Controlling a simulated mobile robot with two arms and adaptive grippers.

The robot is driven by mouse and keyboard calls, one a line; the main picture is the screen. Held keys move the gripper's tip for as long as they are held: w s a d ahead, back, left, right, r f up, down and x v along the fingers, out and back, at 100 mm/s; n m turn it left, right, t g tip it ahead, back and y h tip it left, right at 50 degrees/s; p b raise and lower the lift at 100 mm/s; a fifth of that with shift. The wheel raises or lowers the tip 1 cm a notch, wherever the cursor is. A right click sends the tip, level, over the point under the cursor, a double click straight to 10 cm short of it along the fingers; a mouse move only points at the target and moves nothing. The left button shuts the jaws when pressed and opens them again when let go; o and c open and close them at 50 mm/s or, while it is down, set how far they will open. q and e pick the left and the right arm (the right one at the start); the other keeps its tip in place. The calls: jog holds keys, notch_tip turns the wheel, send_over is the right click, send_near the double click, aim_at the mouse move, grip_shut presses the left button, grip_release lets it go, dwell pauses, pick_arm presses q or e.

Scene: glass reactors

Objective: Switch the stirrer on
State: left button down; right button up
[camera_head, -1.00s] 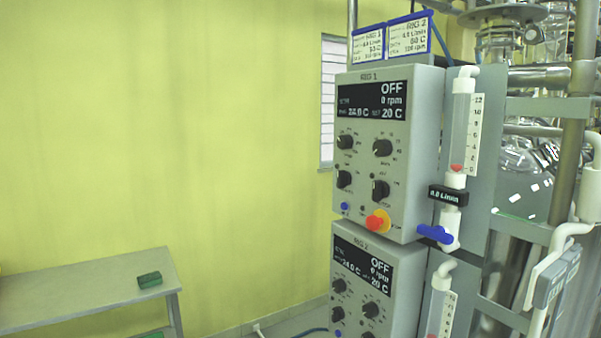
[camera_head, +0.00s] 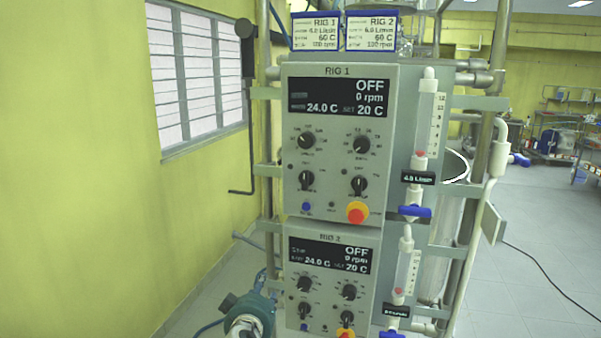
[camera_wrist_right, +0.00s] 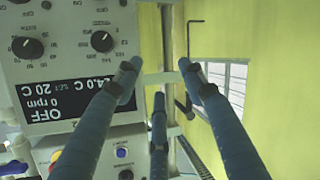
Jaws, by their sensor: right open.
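The Rig 1 control panel (camera_head: 335,140) faces me in the head view. Its display (camera_head: 337,97) reads OFF, 0 rpm, 24.0 C, SET 20 C. Below are several black knobs, a blue button (camera_head: 306,207) and a red knob on yellow (camera_head: 357,212). The similar Rig 2 panel (camera_head: 328,278) below also reads OFF, 0 rpm. Knob labels are too small to read. My right gripper (camera_head: 247,292) is low, left of the Rig 2 panel. In the right wrist view its fingers (camera_wrist_right: 160,75) are spread and empty, beside an upside-down panel (camera_wrist_right: 75,60). My left gripper is out of sight.
Flow tubes with blue valves (camera_head: 415,211) stand right of the panels. Two label cards (camera_head: 344,31) sit on top. A dark bent rod (camera_head: 251,120) hangs left of the rig, near the window (camera_head: 195,75). Open floor (camera_head: 530,270) lies to the right.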

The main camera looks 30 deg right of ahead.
notch_tip(320, 180, up, 18)
jog(key=s+d+m+h+p, duration=0.1)
jog(key=s+d+m+h, duration=0.1)
jog(key=d+m+h, duration=0.15)
jog(key=m+h+p, duration=0.2)
jog(key=m, duration=0.2)
send_near(306, 182)
jog(key=p+x, duration=0.2)
jog(key=x, duration=0.1)
jog(key=p+x, duration=0.2)
jog(key=x, duration=0.2)
jog(key=shift+s+d+r, duration=0.1)
jog(key=shift+d+r, duration=0.05)
jog(key=shift+r, duration=0.05)
jog(key=shift+w+d+f, duration=0.1)
jog(key=shift+w+d, duration=0.3)
jog(key=shift+w, duration=0.05)
jog(key=shift+w+f, duration=0.1)
jog(key=shift+w, duration=0.05)
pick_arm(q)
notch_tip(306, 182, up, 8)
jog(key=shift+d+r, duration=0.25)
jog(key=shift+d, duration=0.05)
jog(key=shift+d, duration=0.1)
pick_arm(e)
jog(key=shift+c, duration=0.5)
grip_shut()
